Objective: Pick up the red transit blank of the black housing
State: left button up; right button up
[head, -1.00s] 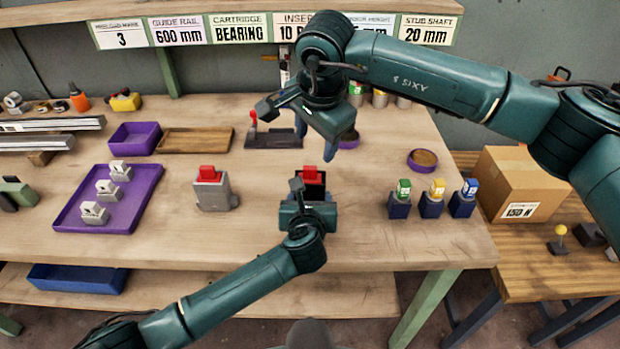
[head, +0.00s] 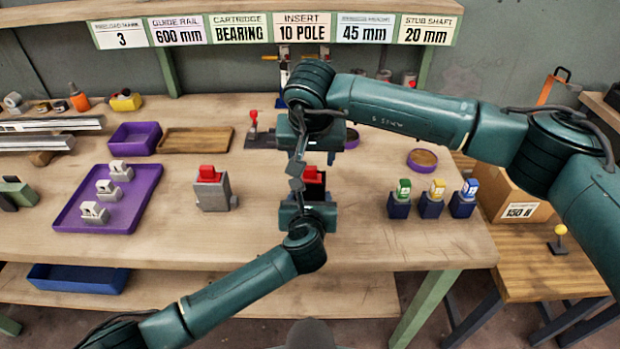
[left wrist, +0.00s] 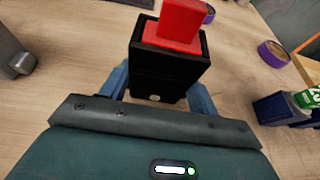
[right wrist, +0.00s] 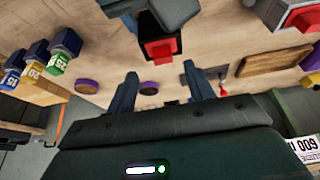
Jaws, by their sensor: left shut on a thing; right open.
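The black housing (head: 317,189) stands upright on the bench, and my left gripper (head: 308,208) is shut on it from the near side. The red transit blank (head: 311,173) sits in its open top. In the left wrist view the blank (left wrist: 180,24) rises as a red block from the housing (left wrist: 168,75), between the fingers. My right gripper (head: 299,150) is open and empty, above and just behind the housing. In the right wrist view the red blank (right wrist: 160,49) lies beyond the open fingertips (right wrist: 160,80), apart from them.
A grey housing (head: 212,195) with a red top stands to the left. A purple tray (head: 75,215) holds several grey-white parts. Blocks with green, yellow (head: 432,200) and blue tops stand to the right. A purple round dish (head: 422,159) lies behind them. Bare bench lies between.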

aim_at(310, 168)
jog(key=x, duration=0.5)
jog(key=shift+w+a+f, duration=0.1)
jog(key=shift+a, duration=0.1)
jog(key=c, duration=1)
